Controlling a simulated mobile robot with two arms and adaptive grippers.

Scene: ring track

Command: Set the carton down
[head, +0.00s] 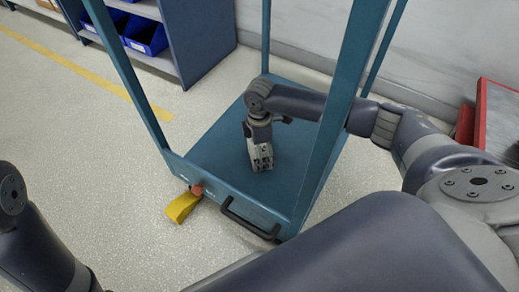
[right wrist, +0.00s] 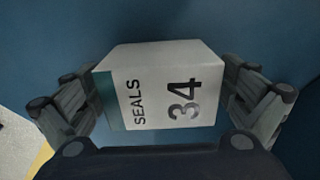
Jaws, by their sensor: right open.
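The carton (right wrist: 160,90) is a white box with a teal band, marked "SEALS" and "34", in the right wrist view. It sits between the two spread fingers of my right gripper (head: 262,163), against the teal deck (head: 215,152) of the cart. A gap shows beside the carton on the right; on the left the finger is close to it. My right gripper is open and points down inside the cart frame in the head view. There the carton is hidden by the gripper, and I cannot tell its exact contact with the deck. My left gripper is out of view.
Teal cart posts (head: 338,105) rise around my right arm. A black handle (head: 250,222) and a yellow piece (head: 182,207) are at the cart's front edge. A shelf with blue bins (head: 146,36) stands at upper left, a red-edged surface (head: 481,112) at right. The deck around the gripper is clear.

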